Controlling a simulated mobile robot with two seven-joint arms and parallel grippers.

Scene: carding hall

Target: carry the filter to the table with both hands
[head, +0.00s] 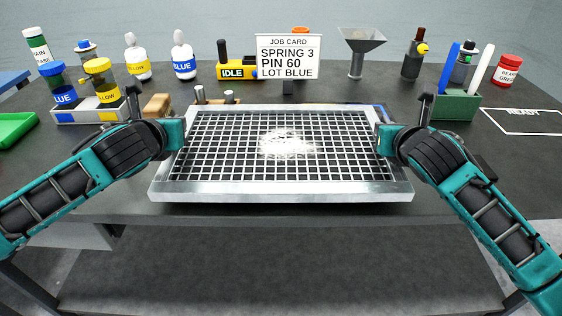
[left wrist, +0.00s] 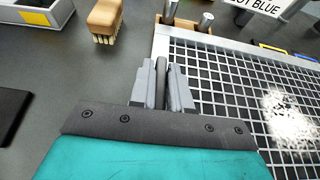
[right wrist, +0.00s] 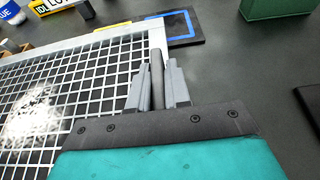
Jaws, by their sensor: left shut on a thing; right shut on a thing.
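The filter (head: 280,197) is a wide light-grey frame with a white square mesh and a patch of white fluff (head: 287,143) in its middle. It is roughly level at the near side of the dark table (head: 450,190); I cannot tell whether it touches the top. My left gripper (head: 180,134) is shut on a dark bar at the filter's left side, also seen in the left wrist view (left wrist: 162,85). My right gripper (head: 384,138) is shut on a similar bar at its right side, also seen in the right wrist view (right wrist: 157,82).
A job card (head: 289,56), a yellow IDLE block (head: 237,72), a funnel (head: 360,45) and several bottles stand behind the filter. A green box (head: 457,107) is at right, a white outlined READY area (head: 525,121) farther right. A brush (left wrist: 105,18) lies left of the filter.

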